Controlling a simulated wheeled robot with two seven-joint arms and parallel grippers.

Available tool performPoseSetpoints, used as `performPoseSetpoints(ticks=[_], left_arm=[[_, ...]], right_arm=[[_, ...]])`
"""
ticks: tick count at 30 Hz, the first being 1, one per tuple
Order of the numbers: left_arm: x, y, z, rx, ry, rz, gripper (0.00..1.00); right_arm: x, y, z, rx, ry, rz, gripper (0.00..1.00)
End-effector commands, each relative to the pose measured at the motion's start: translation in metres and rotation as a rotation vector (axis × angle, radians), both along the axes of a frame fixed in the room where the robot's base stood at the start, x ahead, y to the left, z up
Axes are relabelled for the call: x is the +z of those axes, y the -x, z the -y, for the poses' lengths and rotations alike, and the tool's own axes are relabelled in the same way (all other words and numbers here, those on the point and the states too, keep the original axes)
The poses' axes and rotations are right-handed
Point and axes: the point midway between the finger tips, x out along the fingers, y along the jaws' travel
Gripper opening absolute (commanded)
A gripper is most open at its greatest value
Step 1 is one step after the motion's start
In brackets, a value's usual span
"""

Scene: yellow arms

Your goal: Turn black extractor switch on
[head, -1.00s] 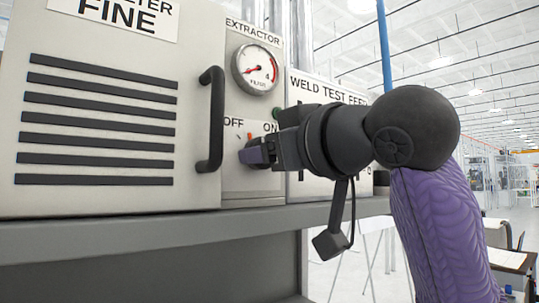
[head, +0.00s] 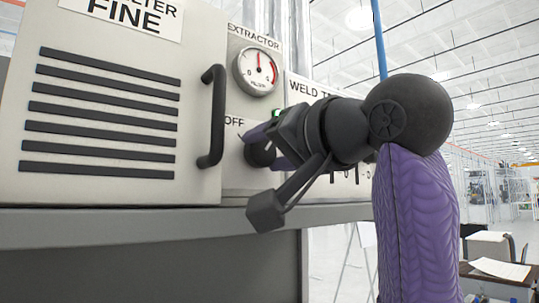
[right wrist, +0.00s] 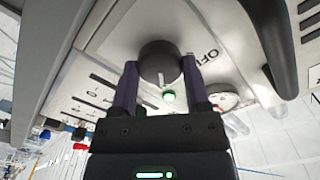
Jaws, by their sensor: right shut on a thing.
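The black extractor switch (head: 260,154) is a round knob on the pale extractor panel, beside the "OFF" label. It also shows in the right wrist view (right wrist: 158,60), with a white mark pointing towards a lit green lamp (right wrist: 169,97). My right gripper (head: 262,143) is shut on the knob, its two purple fingers on opposite sides; the wrist is rolled. The gripper (right wrist: 160,75) hides the "ON" label in the head view. The pressure gauge (head: 257,71) above has its needle pointing about straight up. My left gripper is not in view.
A black door handle (head: 211,117) stands out just left of the knob. The slatted filter cabinet (head: 100,110) fills the left, and a weld test panel (head: 305,92) is on the right. A grey shelf edge (head: 150,228) runs below.

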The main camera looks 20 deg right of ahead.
Motion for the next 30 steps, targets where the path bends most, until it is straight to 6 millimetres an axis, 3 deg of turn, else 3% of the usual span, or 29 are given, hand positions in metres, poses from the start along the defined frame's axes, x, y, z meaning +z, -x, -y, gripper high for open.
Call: performPoseSetpoints(ticks=[12,27,28,30], left_arm=[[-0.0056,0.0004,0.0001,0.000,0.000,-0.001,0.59],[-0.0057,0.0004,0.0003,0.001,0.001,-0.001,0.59],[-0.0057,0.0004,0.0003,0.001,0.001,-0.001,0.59],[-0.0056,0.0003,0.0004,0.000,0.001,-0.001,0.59]], right_arm=[[-0.0004,-0.0002,0.0005,0.000,-0.136,-0.050,0.01],[0.0000,-0.0001,0.0006,-0.001,-0.151,-0.054,0.01],[0.0000,-0.0001,0.0006,-0.001,-0.151,-0.054,0.64],[0.0001,-0.0001,0.0006,-0.001,-0.151,-0.054,0.79]])
